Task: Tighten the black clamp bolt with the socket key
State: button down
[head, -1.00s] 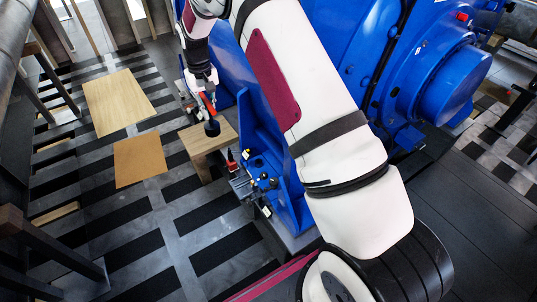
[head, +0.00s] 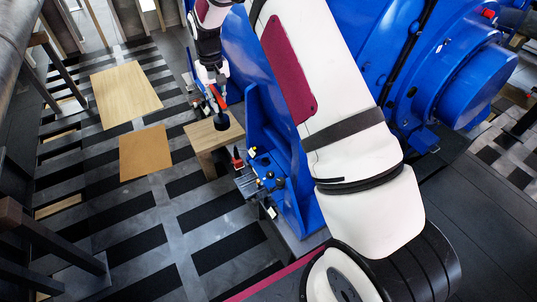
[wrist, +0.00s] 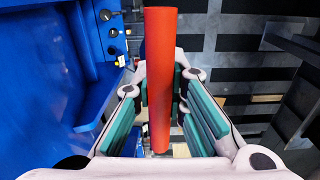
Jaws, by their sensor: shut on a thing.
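My gripper (head: 213,84) is shut on the red handle of the socket key (head: 219,96). In the wrist view the red handle (wrist: 160,60) stands between the teal finger pads of my gripper (wrist: 162,115). The key hangs down to a dark end over the small wooden table (head: 194,133); I cannot tell whether it touches the top. Small black bolts or knobs (head: 269,175) sit at the foot of the blue motor frame (head: 262,122), right of and below the key. Which is the clamp bolt is unclear.
Another red-topped item (head: 237,157) stands beside the fittings. The large blue motor housing (head: 455,90) fills the right. Two flat boards (head: 126,92) lie on the striped floor to the left, where there is free room. A dark railing (head: 45,245) stands at lower left.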

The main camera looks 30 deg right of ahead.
jog(key=shift+w+f+b, duration=0.65)
jog(key=shift+w+b, duration=0.15)
jog(key=shift+w, duration=0.05)
jog(key=w+f+b, duration=0.5)
jog(key=f+b, duration=0.6)
jog(key=b, duration=0.4)
jog(key=s+f+b, duration=0.2)
jog(key=f+b, duration=0.7)
jog(key=b, duration=0.2)
jog(key=s+f+b, duration=0.3)
jog(key=f+b, duration=0.6)
jog(key=b, duration=0.2)
jog(key=w+d+f+m, duration=0.3)
jog(key=d+f, duration=0.3)
jog(key=d, duration=0.2)
jog(key=w+d+f+m+b, duration=0.1)
jog(key=w+d+f+m, duration=0.2)
jog(key=d+f+m, duration=0.2)
jog(key=w+d+f+m, duration=0.3)
jog(key=d+f+m, duration=0.1)
jog(key=d+f, duration=0.5)
jog(key=d, duration=0.2)
jog(key=shift+d, duration=0.3)
jog(key=shift+a, duration=0.1)
